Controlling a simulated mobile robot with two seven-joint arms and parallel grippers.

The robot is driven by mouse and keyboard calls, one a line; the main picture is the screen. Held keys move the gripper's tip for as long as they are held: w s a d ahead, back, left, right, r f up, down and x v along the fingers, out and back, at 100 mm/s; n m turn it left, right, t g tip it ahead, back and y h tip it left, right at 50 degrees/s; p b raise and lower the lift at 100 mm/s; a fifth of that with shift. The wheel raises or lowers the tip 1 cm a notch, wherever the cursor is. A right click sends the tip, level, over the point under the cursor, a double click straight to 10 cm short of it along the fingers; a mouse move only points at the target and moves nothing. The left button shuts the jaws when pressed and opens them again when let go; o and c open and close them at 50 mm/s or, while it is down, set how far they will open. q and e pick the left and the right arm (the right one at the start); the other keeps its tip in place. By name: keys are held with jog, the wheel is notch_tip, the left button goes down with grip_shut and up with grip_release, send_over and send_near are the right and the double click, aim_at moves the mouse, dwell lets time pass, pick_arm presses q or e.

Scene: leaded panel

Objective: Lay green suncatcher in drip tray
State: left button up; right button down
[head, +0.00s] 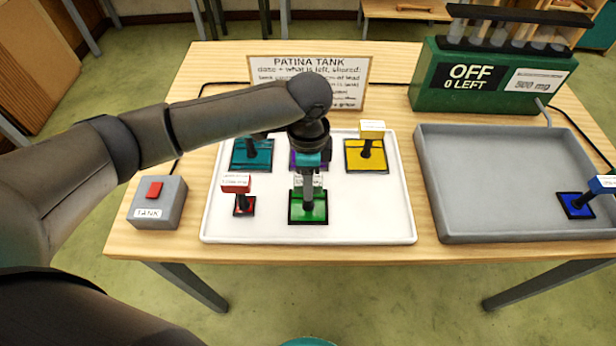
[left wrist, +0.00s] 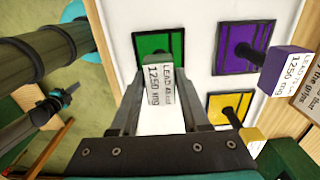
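The green suncatcher (head: 308,212) lies flat at the front of the white tray (head: 375,215). Its upright handle carries a label block, which reads 1250 mg in the left wrist view (left wrist: 160,82). My left gripper (head: 308,180) points straight down over the handle. In the left wrist view its two fingers (left wrist: 163,95) stand either side of the block; whether they press on it I cannot tell. The grey drip tray (head: 490,236) is at the right of the table, with a blue suncatcher (head: 577,206) at its right side. My right gripper is not in view.
Red (head: 242,207), teal (head: 251,160), yellow (head: 366,162) and purple (left wrist: 240,48) suncatchers share the white tray. A PATINA TANK sign (head: 345,75) stands behind. A TANK switch box (head: 157,203) is left, a green OFF unit (head: 492,80) back right. The drip tray's left and middle are clear.

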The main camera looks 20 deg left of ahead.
pick_arm(q)
jog(key=o, duration=0.4)
jog(key=shift+c, duration=0.2)
notch_tip(320, 180, up, 12)
jog(key=p, duration=0.1)
jog(key=shift+r, duration=0.2)
